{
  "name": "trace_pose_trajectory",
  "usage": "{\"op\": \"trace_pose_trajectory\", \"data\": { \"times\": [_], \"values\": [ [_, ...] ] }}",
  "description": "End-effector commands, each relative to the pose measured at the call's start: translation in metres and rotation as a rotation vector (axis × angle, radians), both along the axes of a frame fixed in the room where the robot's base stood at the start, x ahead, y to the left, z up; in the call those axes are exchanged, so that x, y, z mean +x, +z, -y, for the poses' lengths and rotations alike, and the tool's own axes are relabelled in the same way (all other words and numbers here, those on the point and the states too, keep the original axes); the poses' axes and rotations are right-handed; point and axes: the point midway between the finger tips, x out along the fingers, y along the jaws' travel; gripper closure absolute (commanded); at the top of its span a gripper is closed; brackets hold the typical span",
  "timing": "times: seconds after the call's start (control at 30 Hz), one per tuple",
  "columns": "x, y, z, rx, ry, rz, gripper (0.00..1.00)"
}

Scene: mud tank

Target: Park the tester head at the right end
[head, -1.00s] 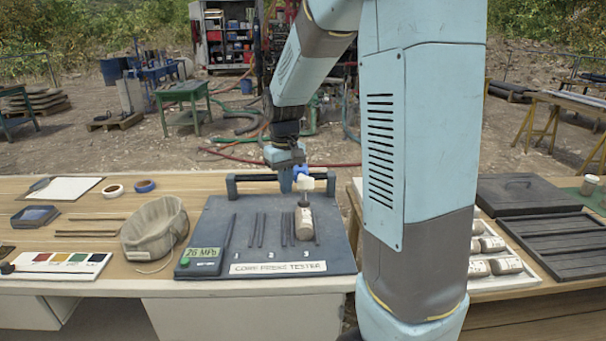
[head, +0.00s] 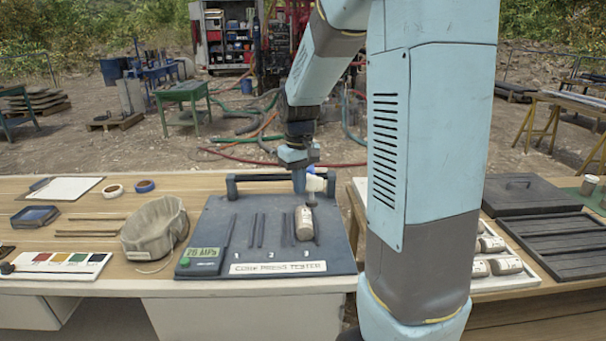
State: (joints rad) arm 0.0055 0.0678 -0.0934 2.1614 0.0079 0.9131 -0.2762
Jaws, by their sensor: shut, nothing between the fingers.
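The core press tester (head: 222,228) is a dark slab on the table with three numbered slots and a rail (head: 262,177) along its back. The tester head (head: 315,183), a white block with a blue top and a dark stem below, sits on the rail close to its right end post (head: 331,186). My gripper (head: 299,184) is shut and empty, directly left of the head. It looks to be against the head's left side, but contact is too small to tell. A pale core (head: 304,224) lies at slot 3.
A grey canvas bag (head: 154,228) stands left of the tester. On the right, behind my arm, are a white tray of cores (head: 505,277), a dark slotted core box (head: 545,238) and a dark lid (head: 517,193). The table behind the rail is clear.

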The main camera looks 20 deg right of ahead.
Motion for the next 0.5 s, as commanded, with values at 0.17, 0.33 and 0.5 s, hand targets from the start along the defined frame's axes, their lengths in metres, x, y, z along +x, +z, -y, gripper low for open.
{"op": "trace_pose_trajectory", "data": {
  "times": [0.17,0.33,0.5],
  "values": [
    [-0.002,0.0,0.007,0.0,0.0,0.0,1.0],
    [-0.005,0.0,0.013,0.0,-0.001,0.001,1.0],
    [-0.007,0.0,0.02,0.0,-0.001,0.001,1.0]
  ]
}}
